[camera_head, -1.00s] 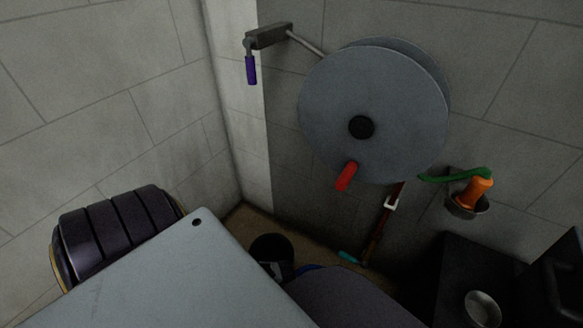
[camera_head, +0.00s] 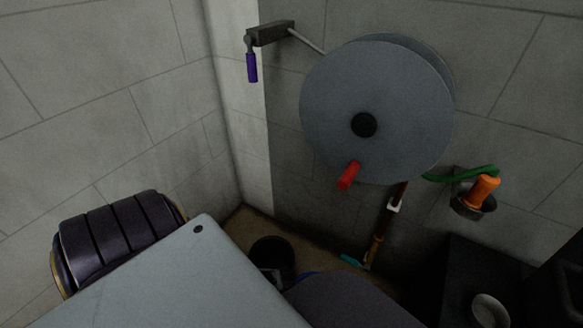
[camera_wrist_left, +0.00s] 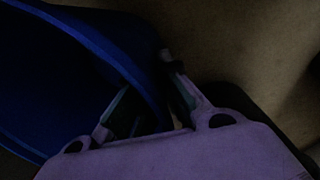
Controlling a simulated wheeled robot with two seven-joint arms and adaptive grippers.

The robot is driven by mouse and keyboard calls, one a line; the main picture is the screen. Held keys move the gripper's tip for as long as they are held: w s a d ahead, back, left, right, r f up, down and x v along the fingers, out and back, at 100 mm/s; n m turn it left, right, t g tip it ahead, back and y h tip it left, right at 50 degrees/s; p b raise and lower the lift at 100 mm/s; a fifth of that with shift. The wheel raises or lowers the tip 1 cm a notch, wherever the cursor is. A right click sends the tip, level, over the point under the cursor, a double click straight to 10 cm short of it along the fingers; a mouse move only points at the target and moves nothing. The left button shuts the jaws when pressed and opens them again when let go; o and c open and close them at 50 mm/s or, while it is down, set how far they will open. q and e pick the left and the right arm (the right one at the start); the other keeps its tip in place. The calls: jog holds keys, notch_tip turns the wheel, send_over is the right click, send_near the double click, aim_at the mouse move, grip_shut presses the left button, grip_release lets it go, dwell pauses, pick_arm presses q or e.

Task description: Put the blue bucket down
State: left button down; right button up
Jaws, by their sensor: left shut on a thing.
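The blue bucket (camera_wrist_left: 60,75) fills the left of the left wrist view, dark and close up. Its rim runs down between the two fingers of my left gripper (camera_wrist_left: 155,105), which is shut on it. The rest of the bucket and my left gripper are hidden there. A brown floor shows beside the gripper in the wrist view; I cannot tell whether the bucket touches it. My right gripper is not in view.
A large grey hose reel (camera_head: 370,110) with a red handle (camera_head: 348,176) hangs on the block wall. A lever with a purple grip (camera_head: 252,67) is above left. An orange nozzle (camera_head: 483,190) sits in a holder at right. A metal cup (camera_head: 489,310) stands on a dark surface below.

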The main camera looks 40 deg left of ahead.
pick_arm(q)
jog(key=shift+w+f+b, duration=0.1)
jog(key=shift+f+b, duration=0.35)
jog(key=shift+f, duration=0.5)
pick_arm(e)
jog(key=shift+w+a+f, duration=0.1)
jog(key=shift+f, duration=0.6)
pick_arm(q)
jog(key=c, duration=1.6)
grip_release()
jog(key=shift+r, duration=0.15)
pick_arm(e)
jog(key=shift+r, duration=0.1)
